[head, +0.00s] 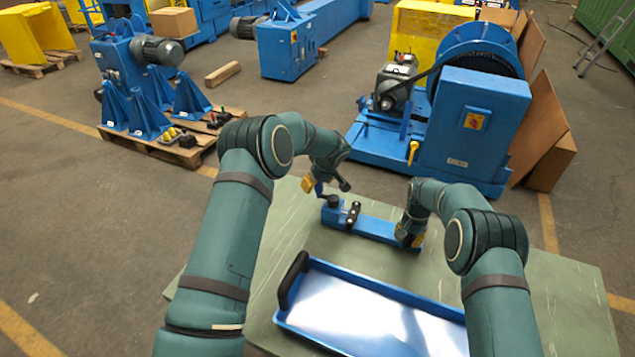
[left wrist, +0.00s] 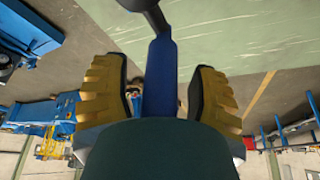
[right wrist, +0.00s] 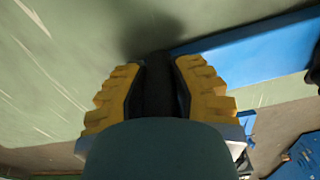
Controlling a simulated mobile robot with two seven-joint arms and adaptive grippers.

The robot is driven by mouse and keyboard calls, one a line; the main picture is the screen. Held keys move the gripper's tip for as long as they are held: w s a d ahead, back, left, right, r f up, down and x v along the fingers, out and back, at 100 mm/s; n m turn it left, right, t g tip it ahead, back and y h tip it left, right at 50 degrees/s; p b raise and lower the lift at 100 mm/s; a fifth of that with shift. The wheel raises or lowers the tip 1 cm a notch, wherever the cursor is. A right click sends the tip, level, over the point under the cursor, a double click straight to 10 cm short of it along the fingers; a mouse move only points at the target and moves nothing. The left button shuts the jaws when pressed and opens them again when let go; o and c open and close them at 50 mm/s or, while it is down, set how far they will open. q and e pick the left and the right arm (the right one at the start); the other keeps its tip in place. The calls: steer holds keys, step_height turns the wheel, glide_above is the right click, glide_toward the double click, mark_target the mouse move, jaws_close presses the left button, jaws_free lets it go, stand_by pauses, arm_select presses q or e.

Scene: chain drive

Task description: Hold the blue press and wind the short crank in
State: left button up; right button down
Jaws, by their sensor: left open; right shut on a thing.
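The blue press (head: 375,228) lies on the green table, a long blue bar with black fittings at its left end. My right gripper (head: 410,238) is at its right end. In the right wrist view its yellow fingers are shut on a dark upright piece (right wrist: 157,85), beside the blue bar (right wrist: 250,52). My left gripper (head: 316,186) is open above the press's left end. In the left wrist view the short crank's blue arm (left wrist: 161,65) stands between its fingers, with gaps visible on both sides. A dark end (left wrist: 143,5) tops that arm.
A blue tray (head: 283,323) with a shiny floor and black handle (head: 293,278) lies in front of the press. The green table (head: 560,290) is clear at right. Large blue machines (head: 485,125) stand on the floor beyond.

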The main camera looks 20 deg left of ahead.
arm_select(q)
steer(key=shift+c, duration=0.4)
jaws_close()
steer(key=shift+w, duration=0.1)
